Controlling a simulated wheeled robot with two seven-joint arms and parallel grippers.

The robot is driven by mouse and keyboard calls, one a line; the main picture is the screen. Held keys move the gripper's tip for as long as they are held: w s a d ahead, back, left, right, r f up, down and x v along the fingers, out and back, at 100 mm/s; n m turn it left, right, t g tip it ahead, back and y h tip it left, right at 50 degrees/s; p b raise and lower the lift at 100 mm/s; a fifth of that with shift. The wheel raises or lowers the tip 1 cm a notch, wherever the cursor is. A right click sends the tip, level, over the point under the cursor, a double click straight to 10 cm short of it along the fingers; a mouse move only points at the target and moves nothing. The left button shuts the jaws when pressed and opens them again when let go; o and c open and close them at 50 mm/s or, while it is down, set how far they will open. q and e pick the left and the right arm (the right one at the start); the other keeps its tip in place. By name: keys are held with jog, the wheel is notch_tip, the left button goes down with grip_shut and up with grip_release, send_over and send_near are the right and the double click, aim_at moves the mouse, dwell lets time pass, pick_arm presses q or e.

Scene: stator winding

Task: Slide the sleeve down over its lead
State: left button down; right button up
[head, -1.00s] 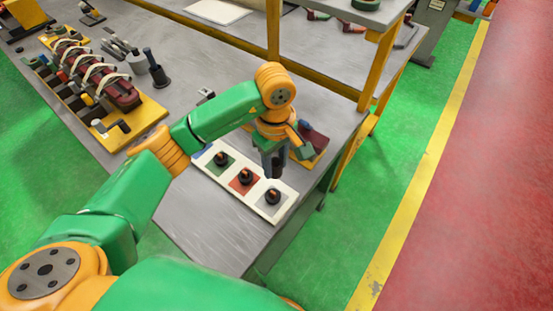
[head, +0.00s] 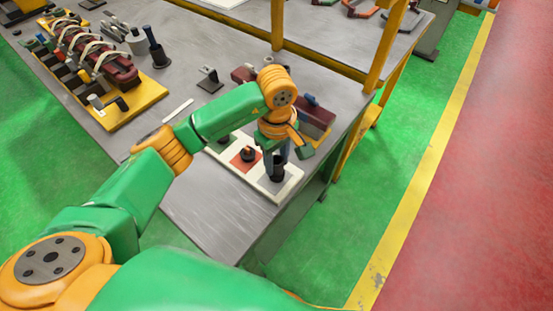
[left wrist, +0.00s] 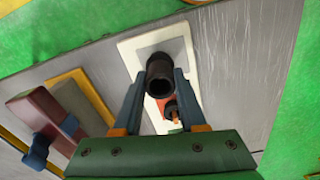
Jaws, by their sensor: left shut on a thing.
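My left gripper (head: 276,158) is shut on a black tubular sleeve (head: 278,173), held upright over the grey square (head: 289,187) at the right end of the white board (head: 262,188). In the left wrist view the sleeve (left wrist: 160,76) sits between the two fingers and I look into its open end. The lead on the grey square is hidden by the sleeve, and I cannot tell how far the sleeve is around it. A black ring (head: 248,153) with an orange tip stands on the red square; it also shows in the left wrist view (left wrist: 171,109). My right gripper is out of view.
A maroon block (head: 318,116) on a yellow base stands just behind my gripper. A yellow fixture (head: 141,100) with coils and a crank is at the upper left. A yellow shelf post (head: 388,45) rises at the right. The grey table (head: 205,205) is bare in front.

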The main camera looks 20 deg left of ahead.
pick_arm(q)
jog(key=c, duration=0.9)
grip_release()
jog(key=o, duration=0.5)
jog(key=shift+r, duration=0.1)
notch_tip(320, 180, up, 6)
jog(key=shift+r+b, duration=0.1)
jog(key=shift+b, duration=0.3)
jog(key=shift+r, duration=0.4)
